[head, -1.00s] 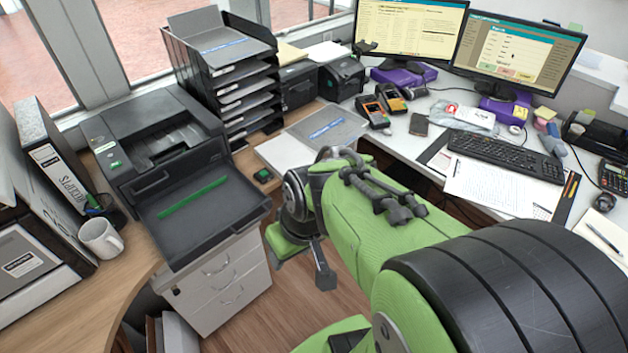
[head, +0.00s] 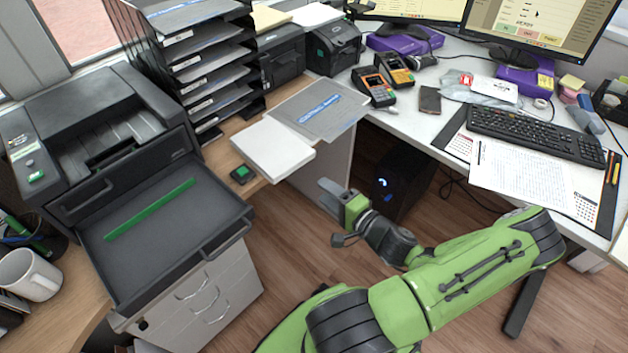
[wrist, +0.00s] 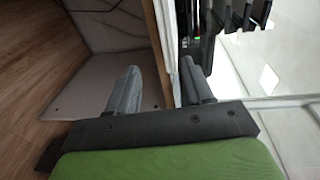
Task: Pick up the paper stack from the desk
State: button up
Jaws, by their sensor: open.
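The white paper stack (head: 272,150) lies flat at the edge of the wooden desk, with one corner near the grey folder. My gripper (head: 324,192) is open and empty, just off the desk edge, to the right of and below the stack in the head view. It is apart from the stack there. In the wrist view my gripper's two grey fingers (wrist: 160,76) stand apart on either side of the wooden desk edge in the picture. A pale strip beside that edge may be the stack's side, but I cannot tell for sure.
A grey folder (head: 320,108) lies behind the stack. A black printer (head: 110,150) and letter trays (head: 205,70) stand at left. Floor is open below; a dark computer tower (head: 402,180) stands under the desk.

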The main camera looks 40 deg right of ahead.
aim_at(295, 167)
jog(key=shift+w+d+p, duration=0.15)
jog(key=shift+w+p, duration=0.7)
jog(key=shift+w, duration=5.45)
jog(key=shift+r, duration=0.1)
jog(key=c, duration=0.9)
jog(key=shift+r+p, duration=1.05)
jog(key=shift+r, duration=0.25)
grip_shut()
jog(key=s+r+p, duration=0.2)
jog(key=s, duration=2.1)
jog(key=shift+a, duration=0.45)
